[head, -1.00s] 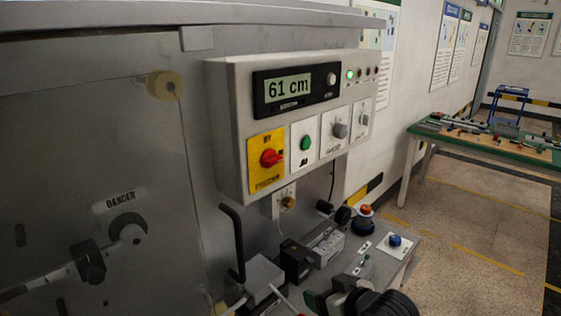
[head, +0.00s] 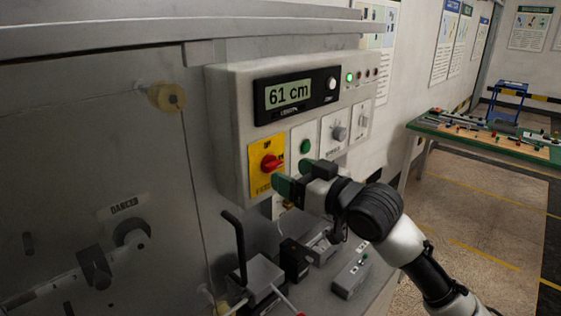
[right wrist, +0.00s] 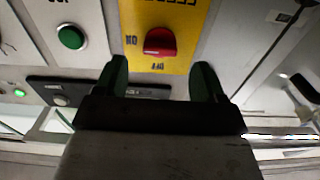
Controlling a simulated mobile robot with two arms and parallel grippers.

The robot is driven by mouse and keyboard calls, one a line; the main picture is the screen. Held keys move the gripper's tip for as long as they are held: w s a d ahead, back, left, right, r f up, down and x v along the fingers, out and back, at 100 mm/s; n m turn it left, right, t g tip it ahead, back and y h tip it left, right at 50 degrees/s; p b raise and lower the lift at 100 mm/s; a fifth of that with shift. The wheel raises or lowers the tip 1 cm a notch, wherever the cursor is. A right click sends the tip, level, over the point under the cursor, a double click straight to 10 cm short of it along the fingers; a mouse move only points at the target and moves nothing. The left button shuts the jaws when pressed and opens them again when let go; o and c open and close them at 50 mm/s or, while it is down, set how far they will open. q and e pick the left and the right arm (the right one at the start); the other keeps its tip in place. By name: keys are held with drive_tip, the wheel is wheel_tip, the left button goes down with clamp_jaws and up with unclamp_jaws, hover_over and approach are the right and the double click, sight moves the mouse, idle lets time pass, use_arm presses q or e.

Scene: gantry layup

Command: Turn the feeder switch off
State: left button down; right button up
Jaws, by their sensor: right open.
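The feeder switch (head: 271,163) is a red rotary knob on a yellow plate (head: 258,185), low on the left of the grey control box. In the right wrist view, which is upside down, the red knob (right wrist: 160,41) lies crosswise, in line with the ON mark. The OFF mark is on another side of the plate, nearer my fingers. My right gripper (head: 294,179) is open and empty in front of the plate, beside the knob. Its two green fingertips (right wrist: 160,75) stand apart, short of the knob, and I see no contact. My left gripper is not in view.
The control box (head: 226,110) has a display (head: 289,94) reading 61 cm, a green button (head: 305,146) and grey knobs (head: 339,132). A black upright handle (head: 238,245) stands below. A green-topped bench (head: 470,139) is at the right.

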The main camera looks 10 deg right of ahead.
sight(277, 167)
drive_tip(key=shift+p+x, duration=0.4)
drive_tip(key=shift+x, duration=1.55)
drive_tip(key=c, duration=0.9)
